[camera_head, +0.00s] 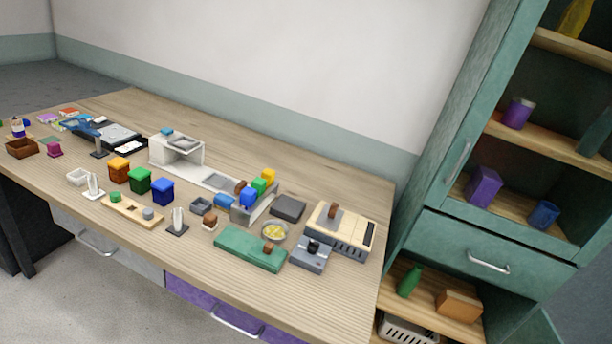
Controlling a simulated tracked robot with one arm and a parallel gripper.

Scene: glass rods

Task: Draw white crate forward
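A white slotted crate (404,331) sits low in the green cabinet at the bottom right, under the lower open shelf. Only its upper part shows; the picture's bottom edge cuts off the rest. I cannot see what, if anything, is in it. My gripper is not in view, so its state and distance from the crate do not show.
The green cabinet has a closed drawer (489,262) above the lower shelf. A green bottle (409,283) and an orange-brown box (459,304) stand on that shelf. A wooden table (330,300) crowded with small objects stands left of the cabinet. Grey floor shows at lower left.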

